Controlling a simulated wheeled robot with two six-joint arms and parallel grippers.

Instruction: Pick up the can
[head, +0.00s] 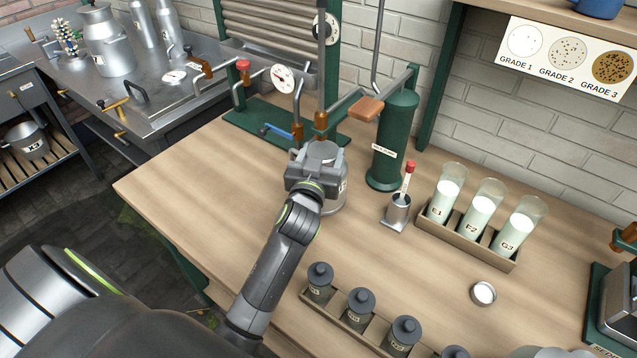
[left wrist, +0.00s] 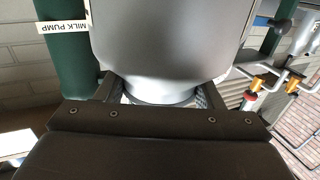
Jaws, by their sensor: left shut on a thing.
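A grey metal can (head: 331,192) stands on the wooden bench, in front of the green pipe stand; I cannot tell whether its base touches the bench. My left gripper (head: 318,165) is shut on the can near its top, coming from the front left. In the left wrist view the can (left wrist: 168,45) fills the upper middle, with the gripper's fingers (left wrist: 160,95) on both sides of its narrower neck. The arm and gripper hide part of the can in the head view. My right gripper is not in view.
A green milk pump (head: 394,140) stands close right of the can. A steel cup (head: 397,212) with a red-tipped stick and a rack (head: 465,240) of labelled glass tubes are further right. Dark lidded jars (head: 361,308) line the front. The bench's left part (head: 185,185) is clear.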

